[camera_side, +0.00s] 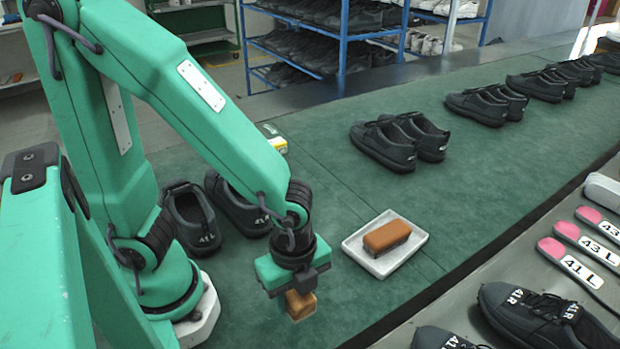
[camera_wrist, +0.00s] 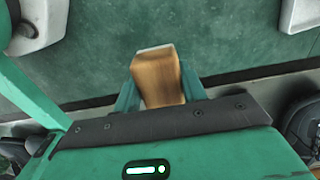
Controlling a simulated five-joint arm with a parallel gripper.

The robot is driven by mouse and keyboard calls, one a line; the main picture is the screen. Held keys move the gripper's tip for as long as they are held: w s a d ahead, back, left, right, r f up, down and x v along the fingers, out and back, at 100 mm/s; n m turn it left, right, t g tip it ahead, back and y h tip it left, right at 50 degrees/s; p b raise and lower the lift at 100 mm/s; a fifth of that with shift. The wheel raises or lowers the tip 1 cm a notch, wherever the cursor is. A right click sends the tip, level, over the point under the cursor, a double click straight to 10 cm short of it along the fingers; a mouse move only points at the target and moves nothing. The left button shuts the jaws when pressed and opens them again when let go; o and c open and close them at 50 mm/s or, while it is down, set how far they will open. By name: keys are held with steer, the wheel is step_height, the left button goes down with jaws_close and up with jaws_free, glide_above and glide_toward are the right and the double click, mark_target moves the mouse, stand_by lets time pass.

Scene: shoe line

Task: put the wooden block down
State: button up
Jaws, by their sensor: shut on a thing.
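The wooden block (camera_side: 301,306) is light brown and sits between the jaws of my gripper (camera_side: 296,291), low over the green belt. In the wrist view the wooden block (camera_wrist: 158,78) fills the space between the two green fingers of my gripper (camera_wrist: 160,92). My gripper is shut on it. The block's lower end shows below the jaws in the side view. I cannot tell whether it touches the belt.
A white tray (camera_side: 357,258) holding a brush with a brown top (camera_side: 387,236) lies right of my gripper. Dark shoes (camera_side: 191,217) stand behind my arm, and more pairs (camera_side: 385,146) line the belt (camera_side: 330,195). Shoes and pink labelled insoles (camera_side: 579,262) occupy the front-right grey surface.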

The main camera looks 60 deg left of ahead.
steer(key=shift+w+a+f, duration=0.4)
steer(key=shift+w+f, duration=0.05)
steer(key=shift+w, duration=0.2)
steer(key=shift+w+a+f, duration=0.45)
steer(key=shift+w+f, duration=0.05)
steer(key=shift+w, duration=0.15)
steer(key=shift+w+a+f, duration=0.4)
steer(key=shift+w+f, duration=0.05)
steer(key=shift+w, duration=0.2)
steer(key=shift+f, duration=0.1)
steer(key=shift+f, duration=1.9)
steer(key=shift+f, duration=0.15)
steer(key=o, duration=1)
steer(key=shift+r, duration=0.25)
steer(key=shift+r, duration=5.95)
